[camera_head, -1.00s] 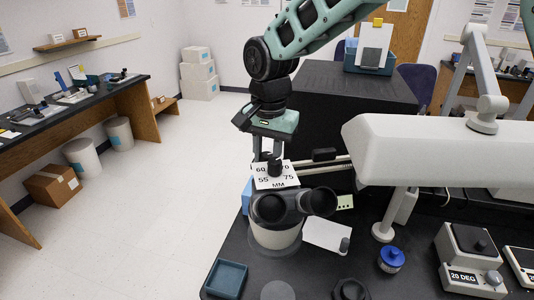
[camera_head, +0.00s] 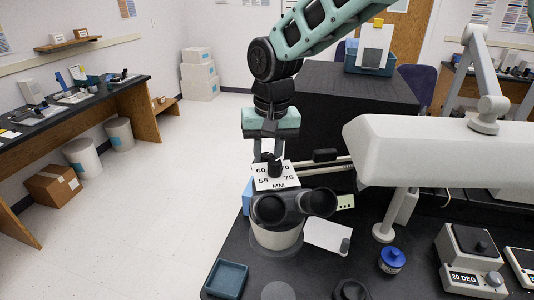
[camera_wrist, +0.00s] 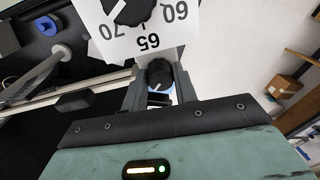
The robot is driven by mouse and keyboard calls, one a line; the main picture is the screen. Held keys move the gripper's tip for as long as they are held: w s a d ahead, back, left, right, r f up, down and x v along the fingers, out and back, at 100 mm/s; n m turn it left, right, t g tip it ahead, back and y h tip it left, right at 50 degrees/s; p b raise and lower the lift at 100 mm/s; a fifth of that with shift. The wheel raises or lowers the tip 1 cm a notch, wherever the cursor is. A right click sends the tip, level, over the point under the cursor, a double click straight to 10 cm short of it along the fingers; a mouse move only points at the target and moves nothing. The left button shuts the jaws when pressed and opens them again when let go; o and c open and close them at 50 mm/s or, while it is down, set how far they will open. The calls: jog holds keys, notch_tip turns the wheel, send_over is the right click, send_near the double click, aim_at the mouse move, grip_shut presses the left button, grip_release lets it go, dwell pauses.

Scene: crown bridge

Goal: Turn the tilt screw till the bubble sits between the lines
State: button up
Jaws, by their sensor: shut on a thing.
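My gripper (camera_head: 267,154) reaches down behind the white numbered plate (camera_head: 264,184) on top of the instrument with two black eyepieces. In the wrist view, its fingers (camera_wrist: 160,90) are shut around a small black knob (camera_wrist: 159,74) with a pale mark on its top, which looks like the tilt screw. The plate's edge lies close beyond that knob. The plate (camera_wrist: 152,52) reads 60, 65 and 70 there and carries a larger black dial knob (camera_wrist: 128,8). I cannot make out a bubble or its lines in either view.
A white lamp-like arm (camera_head: 430,150) spans the right side. A blue tray (camera_head: 226,279), a blue-lidded jar (camera_head: 392,260) and a device marked 20 DEG (camera_head: 468,265) stand on the black bench. A large black box (camera_head: 345,100) stands behind. Open floor lies left.

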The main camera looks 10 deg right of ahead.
jog(key=shift+w+d, duration=0.15)
jog(key=shift+d, duration=0.15)
jog(key=o, duration=0.7)
jog(key=shift+a, duration=0.15)
jog(key=shift+r, duration=0.6)
jog(key=r+b, duration=0.1)
jog(key=r, duration=0.4)
jog(key=r+b, duration=0.1)
jog(key=r, duration=0.4)
jog(key=s+d+r+b, duration=0.1)
jog(key=r, duration=0.5)
jog(key=shift+r, duration=0.1)
jog(key=shift+s, duration=0.1)
